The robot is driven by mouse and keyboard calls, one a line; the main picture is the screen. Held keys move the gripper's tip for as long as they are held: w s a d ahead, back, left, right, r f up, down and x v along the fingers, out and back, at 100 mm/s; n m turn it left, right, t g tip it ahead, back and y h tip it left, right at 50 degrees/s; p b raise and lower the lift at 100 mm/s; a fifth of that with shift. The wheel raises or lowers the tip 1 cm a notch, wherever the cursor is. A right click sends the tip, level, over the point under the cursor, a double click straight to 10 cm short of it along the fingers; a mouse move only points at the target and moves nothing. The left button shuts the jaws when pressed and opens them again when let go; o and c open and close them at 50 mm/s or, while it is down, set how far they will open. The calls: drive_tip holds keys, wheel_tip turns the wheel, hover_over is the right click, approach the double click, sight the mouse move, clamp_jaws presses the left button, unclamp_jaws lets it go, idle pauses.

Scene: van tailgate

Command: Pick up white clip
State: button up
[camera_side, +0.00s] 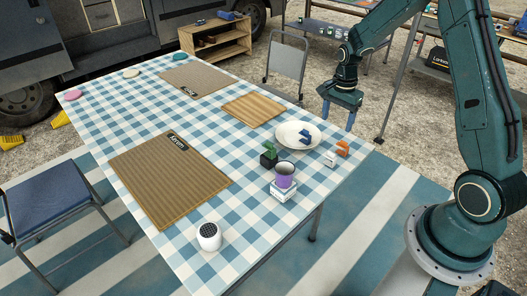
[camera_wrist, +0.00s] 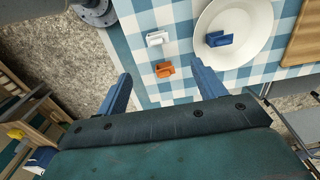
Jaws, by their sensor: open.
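The white clip (camera_side: 331,160) lies on the checkered tablecloth near the table's right corner. It also shows in the wrist view (camera_wrist: 157,38), beyond my fingertips and next to the orange clip. The orange clip (camera_side: 342,147) lies just beside it, closer to the table edge; in the wrist view it (camera_wrist: 165,70) shows between my fingers. My gripper (camera_side: 338,118) hangs above and beyond the table's right edge, fingers down, apart from both clips. Its blue fingers (camera_wrist: 161,78) are spread wide with nothing held between them.
A white plate (camera_side: 287,130) with a blue clip (camera_side: 305,135) sits left of the white clip. Nearby are a purple mug (camera_side: 284,180) on a small white box (camera_side: 282,194), a dark pot (camera_side: 268,161) with a green top and a wooden board (camera_side: 252,109). A chair (camera_side: 288,55) stands behind the table.

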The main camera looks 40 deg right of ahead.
hover_over(330, 158)
drive_tip(key=d, duration=0.1)
drive_tip(key=shift+w+f, duration=0.15)
drive_tip(key=shift+f, duration=1.3)
drive_tip(key=shift+w+f, duration=0.15)
drive_tip(key=shift+f, duration=1.25)
drive_tip(key=shift+w+f, duration=0.15)
drive_tip(key=shift+f, duration=1.3)
drive_tip(key=f, duration=0.3)
drive_tip(key=shift+s+a+f, duration=0.15)
drive_tip(key=shift+s, duration=0.1)
drive_tip(key=shift+f, duration=0.9)
drive_tip(key=c, duration=1.1)
drive_tip(key=shift+o, duration=0.2)
drive_tip(key=shift+r, duration=0.1)
